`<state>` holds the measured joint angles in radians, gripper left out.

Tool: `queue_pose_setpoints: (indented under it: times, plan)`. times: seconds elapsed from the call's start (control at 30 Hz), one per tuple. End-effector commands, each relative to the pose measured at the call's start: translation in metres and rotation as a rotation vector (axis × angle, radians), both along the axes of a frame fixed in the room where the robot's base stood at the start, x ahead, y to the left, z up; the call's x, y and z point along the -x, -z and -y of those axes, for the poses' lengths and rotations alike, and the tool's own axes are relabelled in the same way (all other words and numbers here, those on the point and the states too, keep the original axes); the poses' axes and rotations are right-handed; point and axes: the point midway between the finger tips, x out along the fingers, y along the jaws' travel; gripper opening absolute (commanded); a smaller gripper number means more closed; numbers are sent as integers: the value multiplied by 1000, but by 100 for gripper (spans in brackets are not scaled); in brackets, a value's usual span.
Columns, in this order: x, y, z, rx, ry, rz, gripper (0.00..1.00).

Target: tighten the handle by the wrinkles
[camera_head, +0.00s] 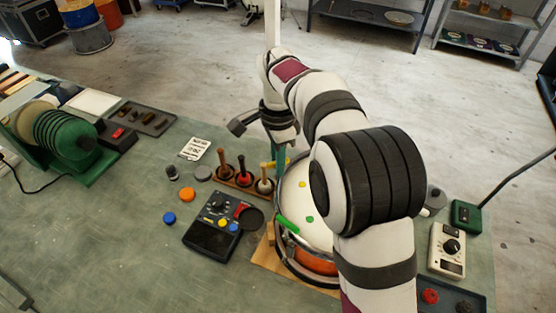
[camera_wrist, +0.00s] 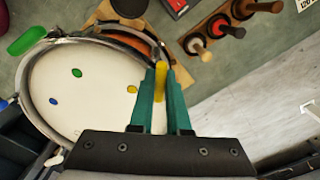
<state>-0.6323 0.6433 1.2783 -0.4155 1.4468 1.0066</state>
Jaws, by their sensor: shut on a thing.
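The drum shows in the head view (camera_head: 291,199), partly behind my arm, and in the wrist view (camera_wrist: 95,95). Its pale head carries coloured dots: a green dot (camera_wrist: 77,72), a yellow dot (camera_wrist: 131,89) and a blue dot (camera_wrist: 53,101). I cannot make out wrinkles on the visible head. A green handle (camera_head: 288,226) sits at the rim, also in the wrist view (camera_wrist: 26,40). A yellow handle (camera_wrist: 160,84) stands at the rim near the yellow dot. My gripper (camera_wrist: 161,74), with teal fingers, is shut on the yellow handle; it shows in the head view (camera_head: 279,157).
A rack with several mallets (camera_head: 243,181) stands close left of the gripper. A black control box (camera_head: 212,225) lies left of the drum. A white meter (camera_head: 447,250) and a tray (camera_head: 462,298) lie right. The bench's front left is mostly clear.

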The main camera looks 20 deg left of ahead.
Motion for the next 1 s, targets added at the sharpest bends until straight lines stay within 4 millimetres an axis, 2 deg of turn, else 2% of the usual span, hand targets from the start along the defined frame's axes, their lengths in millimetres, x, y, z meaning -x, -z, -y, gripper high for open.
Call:
queue_pose_setpoints:
  times: [0.3,0.33,0.47,0.8,0.87,1.0]
  plan:
    - [-1,-2,1,-1,1,5,0]
    - [-1,-2,1,-1,1,5,20]
    - [-1,-1,1,-1,0,4,44]
    - [-1,-4,0,-1,-1,2,45]
    - [-1,-11,0,-2,-1,4,45]
    - [-2,-42,0,-2,0,6,45]
